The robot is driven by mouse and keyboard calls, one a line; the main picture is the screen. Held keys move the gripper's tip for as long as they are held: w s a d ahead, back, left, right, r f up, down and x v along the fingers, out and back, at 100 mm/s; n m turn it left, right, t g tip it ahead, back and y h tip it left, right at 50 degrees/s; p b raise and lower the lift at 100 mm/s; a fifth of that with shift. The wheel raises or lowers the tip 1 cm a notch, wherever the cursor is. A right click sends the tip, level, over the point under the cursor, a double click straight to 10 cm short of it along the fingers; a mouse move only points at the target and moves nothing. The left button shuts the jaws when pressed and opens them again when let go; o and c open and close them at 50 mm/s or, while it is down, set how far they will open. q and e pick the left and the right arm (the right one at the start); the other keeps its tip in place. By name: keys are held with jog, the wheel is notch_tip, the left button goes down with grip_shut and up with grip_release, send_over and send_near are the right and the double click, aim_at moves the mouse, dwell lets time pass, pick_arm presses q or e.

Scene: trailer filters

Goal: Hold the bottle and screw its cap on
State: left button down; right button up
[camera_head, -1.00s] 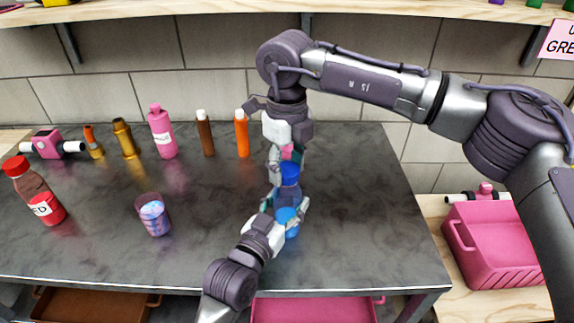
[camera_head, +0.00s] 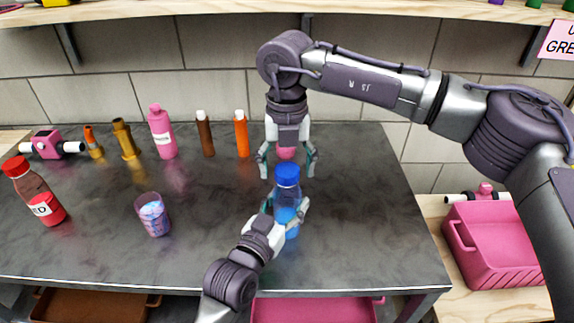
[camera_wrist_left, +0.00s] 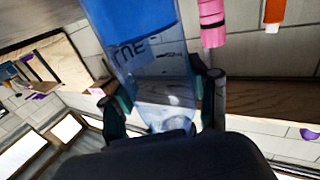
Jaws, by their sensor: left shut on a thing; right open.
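The blue bottle (camera_head: 287,200) stands upright on the dark table with its blue cap (camera_head: 288,171) on top. I cannot tell how tightly the cap sits. My left gripper (camera_head: 287,208) is shut around the bottle's body from the front left. The left wrist view shows the clear blue bottle (camera_wrist_left: 150,50) between the fingers (camera_wrist_left: 160,100), with part of a label reading "ME". My right gripper (camera_head: 286,162) is above and behind the cap, pointing down. Its fingers are spread wide and empty, apart from the cap.
A cup (camera_head: 153,215) and a red-capped bottle (camera_head: 36,192) stand on the left. A pink bottle (camera_head: 161,133), brown bottle (camera_head: 205,135) and orange bottle (camera_head: 242,135) line the back. A pink crate (camera_head: 495,243) is right of the table (camera_head: 370,230). The table's right part is clear.

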notch_tip(320, 180, up, 12)
dwell(0.5)
pick_arm(q)
jog(key=shift+c, duration=1.1)
grip_release()
jog(key=v, duration=1.2)
